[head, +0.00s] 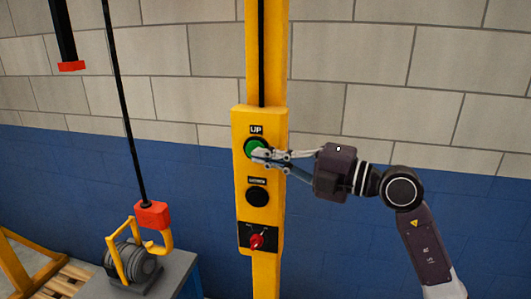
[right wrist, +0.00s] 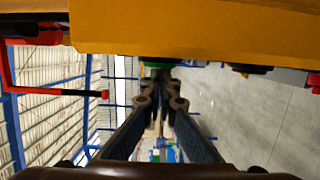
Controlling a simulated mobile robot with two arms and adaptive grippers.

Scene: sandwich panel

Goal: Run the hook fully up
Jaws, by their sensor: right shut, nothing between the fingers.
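The yellow control panel (head: 238,190) hangs on a yellow post. Its green UP button (head: 251,147) is at the top, with a black button (head: 257,195) below it and a red rotary switch (head: 256,241) at the bottom. My right gripper (head: 260,155) is shut and empty, its fingertips at the green button and partly covering it. In the right wrist view the fingertips (right wrist: 160,75) meet the green button's edge (right wrist: 150,67); I cannot tell whether it is pressed in. The hook (head: 165,240), yellow under a red block (head: 152,214), hangs low on a black cable. My left gripper is not in view.
A grey motor (head: 128,260) with a yellow frame sits on a grey-topped bench (head: 178,272) beside the hook. A wooden pallet (head: 62,282) lies at the lower left. A black bar with a red end (head: 71,66) hangs at the upper left. The wall right of the post is bare.

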